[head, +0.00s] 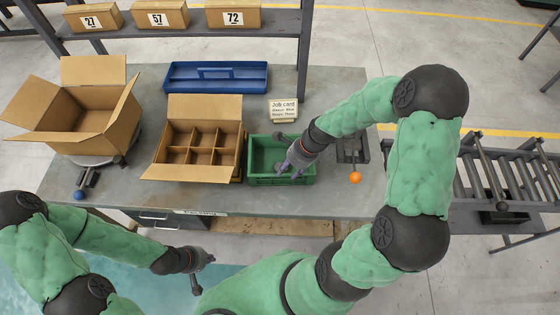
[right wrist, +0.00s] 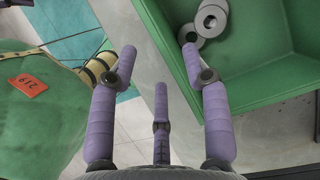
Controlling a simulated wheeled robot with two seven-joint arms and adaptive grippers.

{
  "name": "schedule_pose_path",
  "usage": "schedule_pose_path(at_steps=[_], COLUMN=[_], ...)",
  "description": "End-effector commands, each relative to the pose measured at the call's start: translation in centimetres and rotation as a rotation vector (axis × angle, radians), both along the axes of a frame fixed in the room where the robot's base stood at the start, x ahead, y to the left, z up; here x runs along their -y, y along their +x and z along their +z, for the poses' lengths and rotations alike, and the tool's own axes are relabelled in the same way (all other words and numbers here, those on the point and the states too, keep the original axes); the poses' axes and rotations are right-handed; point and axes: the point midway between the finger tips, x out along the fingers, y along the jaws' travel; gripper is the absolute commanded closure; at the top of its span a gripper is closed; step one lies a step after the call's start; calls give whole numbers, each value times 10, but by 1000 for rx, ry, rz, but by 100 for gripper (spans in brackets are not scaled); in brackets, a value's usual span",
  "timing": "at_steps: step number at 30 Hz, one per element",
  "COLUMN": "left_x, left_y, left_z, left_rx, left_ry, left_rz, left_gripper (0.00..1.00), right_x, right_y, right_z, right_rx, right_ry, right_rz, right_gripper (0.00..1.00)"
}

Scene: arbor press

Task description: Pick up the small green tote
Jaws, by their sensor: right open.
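The small green tote (head: 262,181) stands upright on the grey bench, right of the divided carton. Grey metal rings (right wrist: 212,18) lie inside it; the right wrist view also shows the tote's green wall (right wrist: 285,88). My right gripper (head: 288,170) is over the tote's front right part, fingers pointing down. In the right wrist view, its purple fingers (right wrist: 160,52) are apart with nothing between them. One finger overlaps the tote wall and another is outside it; I cannot tell whether they touch. My left gripper (head: 204,273) is low in front of the bench, away from the tote; its jaw state is unclear.
The divided carton (head: 168,172) stands close left of the tote. An open carton (head: 62,141) is at far left. An orange-knobbed lever (head: 355,177) is at right, near a roller conveyor (head: 510,172).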

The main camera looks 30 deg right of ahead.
Motion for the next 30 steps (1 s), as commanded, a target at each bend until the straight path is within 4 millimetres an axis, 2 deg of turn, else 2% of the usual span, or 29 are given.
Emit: schedule_pose_path(at_steps=[8, 15, 18, 25, 30], left_x=[0, 0, 0, 0, 0], left_y=[0, 0, 0, 0, 0], left_z=[-3, -11, -13, -12, -12], left_rx=[0, 1, 1, 0, 0], left_ry=[0, 0, 0, 0, 0], left_rz=[0, 0, 0, 0, 0], left_gripper=[100, 100, 100, 100, 100], right_x=[-5, -16, -19, -19, -19], right_y=[2, 8, 11, 11, 11], right_z=[-15, -46, -54, -54, -54], right_rx=[-1, -2, 0, 1, 1], right_ry=[-1, 1, -1, -2, -2], right_rz=[2, 3, 2, 1, 1], right_gripper=[52, 52, 52, 52, 100])
